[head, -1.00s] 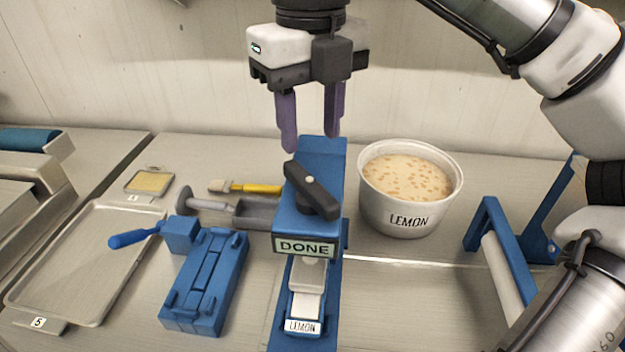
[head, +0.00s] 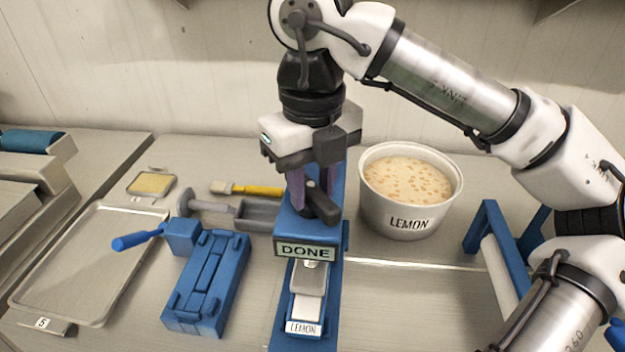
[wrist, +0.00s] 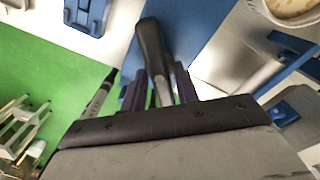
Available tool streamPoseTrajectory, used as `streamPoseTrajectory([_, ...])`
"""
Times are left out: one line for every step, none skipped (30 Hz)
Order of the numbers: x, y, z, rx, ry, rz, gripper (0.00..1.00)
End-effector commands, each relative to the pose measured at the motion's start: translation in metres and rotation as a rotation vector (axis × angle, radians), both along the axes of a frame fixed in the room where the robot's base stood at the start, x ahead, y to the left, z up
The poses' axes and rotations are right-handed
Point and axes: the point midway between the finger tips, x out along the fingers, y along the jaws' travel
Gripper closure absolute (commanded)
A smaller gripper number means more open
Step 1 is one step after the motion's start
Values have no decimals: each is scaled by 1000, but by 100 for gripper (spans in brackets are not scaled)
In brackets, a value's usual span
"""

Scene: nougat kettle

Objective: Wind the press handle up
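The blue press (head: 337,220) stands mid-counter with a DONE sign (head: 306,251) on its front. Its black handle (head: 322,207) is on top, partly hidden by my gripper. My gripper (head: 311,196) points down at the handle, with a purple finger on either side of it. In the wrist view the dark handle (wrist: 151,45) runs between the fingers (wrist: 161,82). I cannot tell whether the fingers press on it. Below the sign is a pale block behind a LEMON label (head: 303,328).
A white LEMON tub (head: 399,222) stands close on the right. A blue fixture with a lever (head: 209,281), a brush (head: 256,189) and a metal tray (head: 85,265) are on the left. A blue roller frame (head: 489,225) is at the right.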

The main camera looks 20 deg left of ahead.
Motion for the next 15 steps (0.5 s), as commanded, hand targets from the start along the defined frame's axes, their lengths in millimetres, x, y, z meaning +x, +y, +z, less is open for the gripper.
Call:
streamPoseTrajectory([0, 0, 0, 0, 0, 0, 76])
streamPoseTrajectory([0, 0, 0, 0, 0, 0, 80])
streamPoseTrajectory([0, 0, 0, 0, 0, 0, 86])
streamPoseTrajectory([0, 0, 0, 0, 0, 0, 90])
streamPoseTrajectory([0, 0, 0, 0, 0, 0, 94])
streamPoseTrajectory([0, 0, 0, 0, 0, 0, 99])
streamPoseTrajectory([0, 0, 0, 0, 0, 0, 100])
streamPoseTrajectory([0, 0, 0, 0, 0, 0, 100])
streamPoseTrajectory([0, 0, 0, 0, 0, 1, 100])
streamPoseTrajectory([0, 0, 0, 0, 0, 2, 100])
streamPoseTrajectory([0, 0, 0, 1, 1, 4, 100])
streamPoseTrajectory([0, 0, 0, 1, 1, 8, 100])
streamPoseTrajectory([0, 0, 0, 1, 1, 12, 100])
streamPoseTrajectory([0, 0, 0, 1, 1, 17, 100])
streamPoseTrajectory([0, 0, 0, 1, 1, 27, 100])
